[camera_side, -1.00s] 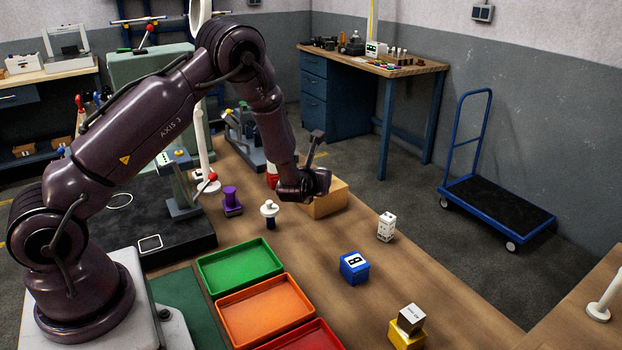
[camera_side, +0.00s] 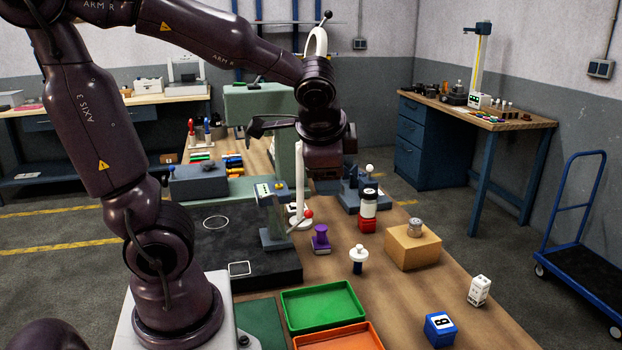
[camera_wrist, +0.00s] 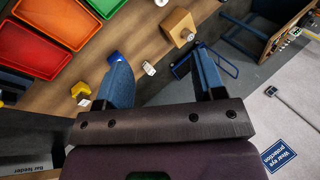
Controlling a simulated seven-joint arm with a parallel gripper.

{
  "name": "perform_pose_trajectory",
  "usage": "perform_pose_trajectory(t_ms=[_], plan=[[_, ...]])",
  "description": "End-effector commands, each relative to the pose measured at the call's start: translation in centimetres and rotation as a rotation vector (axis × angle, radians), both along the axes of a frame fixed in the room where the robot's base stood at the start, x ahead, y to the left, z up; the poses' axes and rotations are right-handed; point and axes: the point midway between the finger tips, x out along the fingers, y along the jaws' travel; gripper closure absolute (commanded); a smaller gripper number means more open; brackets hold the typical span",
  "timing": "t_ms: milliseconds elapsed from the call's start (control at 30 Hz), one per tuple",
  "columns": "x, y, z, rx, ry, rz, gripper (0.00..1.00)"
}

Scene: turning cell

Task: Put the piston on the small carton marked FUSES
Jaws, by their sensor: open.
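A tan box (camera_side: 405,252) stands on the wooden bench right of centre in the side view; no lettering on it is readable. A small grey metal cylinder, which looks like the piston (camera_side: 415,227), rests on its top. In the wrist view, the box (camera_wrist: 173,25) and the grey part (camera_wrist: 188,36) show at the top, beyond the fingers. My gripper (camera_side: 256,127) is raised above the bench, left of the box and clear of it. In the wrist view its blue fingers (camera_wrist: 160,55) are spread, with nothing held between them.
A red-and-white cylinder (camera_side: 368,209), a purple piece (camera_side: 321,239) and a white-topped piece (camera_side: 358,260) stand left of the box. A white marked block (camera_side: 479,291) and a blue block (camera_side: 440,330) are nearer. Green (camera_side: 322,308) and orange (camera_side: 340,337) trays lie in front.

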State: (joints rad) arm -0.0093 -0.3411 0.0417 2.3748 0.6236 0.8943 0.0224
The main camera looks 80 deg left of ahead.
Motion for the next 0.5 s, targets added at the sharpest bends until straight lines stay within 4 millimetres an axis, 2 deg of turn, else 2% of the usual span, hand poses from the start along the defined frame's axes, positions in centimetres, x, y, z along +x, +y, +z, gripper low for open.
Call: perform_pose_trajectory(t_ms=[33, 100, 200, 333, 500], plan=[[-1.3, -1.7, 0.7, -0.11, -0.075, 0.043, 0.37], [-2.7, -4.0, 1.2, -0.254, -0.148, 0.094, 0.37], [-4.1, -6.6, 1.8, -0.418, -0.224, 0.138, 0.37], [-5.1, -8.5, 2.3, -0.544, -0.275, 0.166, 0.37], [-5.4, -9.1, 2.4, -0.585, -0.287, 0.175, 0.37]])
